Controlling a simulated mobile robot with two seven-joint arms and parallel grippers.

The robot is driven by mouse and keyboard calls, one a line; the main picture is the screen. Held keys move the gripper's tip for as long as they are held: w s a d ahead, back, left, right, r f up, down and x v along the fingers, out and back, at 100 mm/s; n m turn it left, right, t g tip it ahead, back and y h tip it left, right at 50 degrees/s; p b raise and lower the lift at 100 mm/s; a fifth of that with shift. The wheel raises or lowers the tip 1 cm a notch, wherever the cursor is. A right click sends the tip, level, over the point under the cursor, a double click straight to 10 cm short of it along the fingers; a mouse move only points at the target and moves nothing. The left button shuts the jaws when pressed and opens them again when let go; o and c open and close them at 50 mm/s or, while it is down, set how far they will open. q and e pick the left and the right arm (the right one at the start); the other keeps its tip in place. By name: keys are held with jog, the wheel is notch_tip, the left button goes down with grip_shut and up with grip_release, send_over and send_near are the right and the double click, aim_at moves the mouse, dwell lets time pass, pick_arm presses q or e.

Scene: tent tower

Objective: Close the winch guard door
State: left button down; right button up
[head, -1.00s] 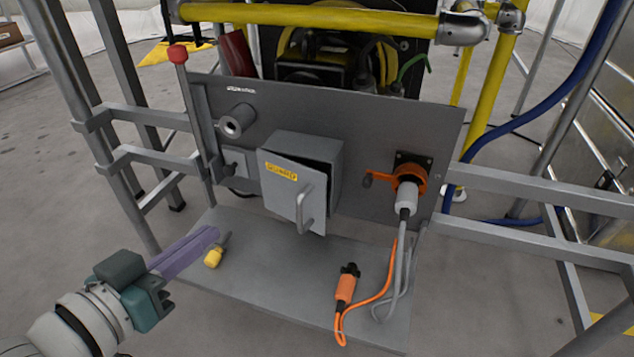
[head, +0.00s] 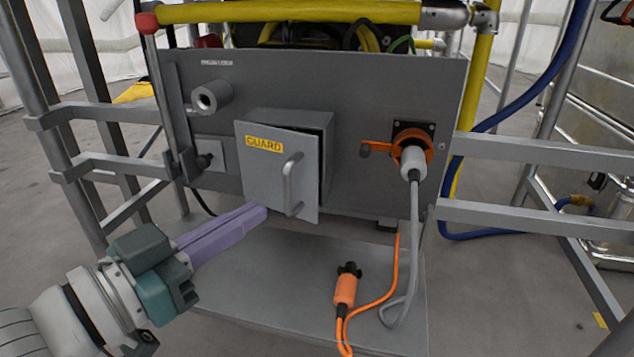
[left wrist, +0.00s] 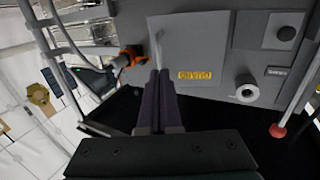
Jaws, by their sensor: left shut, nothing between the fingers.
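The winch guard door (head: 265,176) is a grey panel with a yellow GUARD label and a grey bar handle (head: 291,184) on its right side. It stands partly open, with a dark gap between its right edge and the grey guard box (head: 318,125). My left gripper (head: 262,212) has purple fingers, shut and empty, close to the door's lower edge in the head view; I cannot tell if they touch it. In the left wrist view, the shut fingers (left wrist: 158,82) point toward the panel, near the GUARD label on the door (left wrist: 190,55). My right gripper is out of view.
An orange socket with a grey plug (head: 411,158) is right of the box. An orange connector (head: 345,287) and cables lie on the grey shelf (head: 270,290). A round knob (head: 212,97) and a red-topped lever (head: 147,24) are at left. Yellow rails run above.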

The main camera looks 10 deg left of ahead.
aim_at(287, 193)
pick_arm(q)
jog(key=b+x, duration=0.1)
jog(key=x, duration=0.2)
jog(key=shift+w+d+b, duration=0.15)
jog(key=shift+w+b, duration=0.15)
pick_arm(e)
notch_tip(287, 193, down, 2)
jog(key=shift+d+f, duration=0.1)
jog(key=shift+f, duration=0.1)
pick_arm(q)
jog(key=shift+w+d+r, duration=0.1)
jog(key=shift+w+d, duration=0.1)
jog(key=shift+d, duration=0.05)
jog(key=shift+w+d, duration=0.9)
jog(key=shift+w, duration=0.05)
jog(key=shift+s, duration=0.15)
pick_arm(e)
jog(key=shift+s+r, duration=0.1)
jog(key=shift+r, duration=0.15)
pick_arm(q)
jog(key=shift+p, duration=0.35)
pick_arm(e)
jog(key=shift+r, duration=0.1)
